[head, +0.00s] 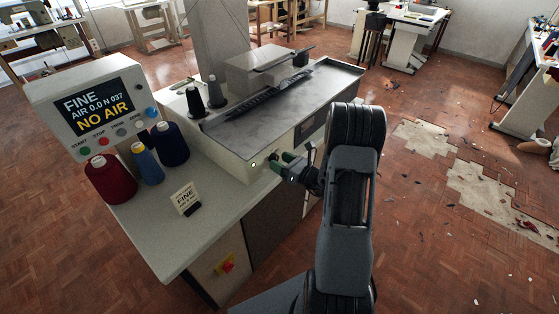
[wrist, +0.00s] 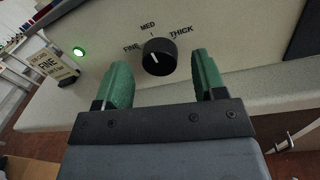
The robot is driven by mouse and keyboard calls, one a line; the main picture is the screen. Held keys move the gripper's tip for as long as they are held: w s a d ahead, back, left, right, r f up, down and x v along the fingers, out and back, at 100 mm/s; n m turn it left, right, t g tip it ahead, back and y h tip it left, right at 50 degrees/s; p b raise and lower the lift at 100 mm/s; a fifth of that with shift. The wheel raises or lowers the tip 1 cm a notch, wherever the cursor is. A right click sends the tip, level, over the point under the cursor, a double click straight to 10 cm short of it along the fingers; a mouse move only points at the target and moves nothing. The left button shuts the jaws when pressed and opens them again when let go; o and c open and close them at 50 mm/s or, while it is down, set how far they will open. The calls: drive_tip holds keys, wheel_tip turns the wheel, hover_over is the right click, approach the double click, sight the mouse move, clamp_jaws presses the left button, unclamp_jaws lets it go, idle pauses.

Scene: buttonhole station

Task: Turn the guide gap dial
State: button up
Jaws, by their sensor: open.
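The guide gap dial (wrist: 160,58) is a round black knob on the machine's pale front panel, with FINE, MED and THICK printed around it. Its white mark sits left of the knob's middle and points up and left, nearer FINE than THICK. My gripper (wrist: 163,70) is open, with one green finger on each side of the dial in the wrist view; I cannot tell whether they touch it. In the head view my gripper (head: 284,165) is at the machine's front face, and I cannot make out the dial there.
A lit green lamp (wrist: 79,51) is left of the dial. The display (head: 92,105) reads FINE, AIR 0.0 and NO AIR. A FINE card (head: 185,197) and thread cones, one red (head: 110,180), stand on the table (head: 165,235). A red knob (head: 227,266) is below.

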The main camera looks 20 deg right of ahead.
drive_tip(key=shift+w+a, duration=0.3)
drive_tip(key=shift+w, duration=0.2)
drive_tip(key=shift+c, duration=0.2)
drive_tip(key=c, duration=0.9)
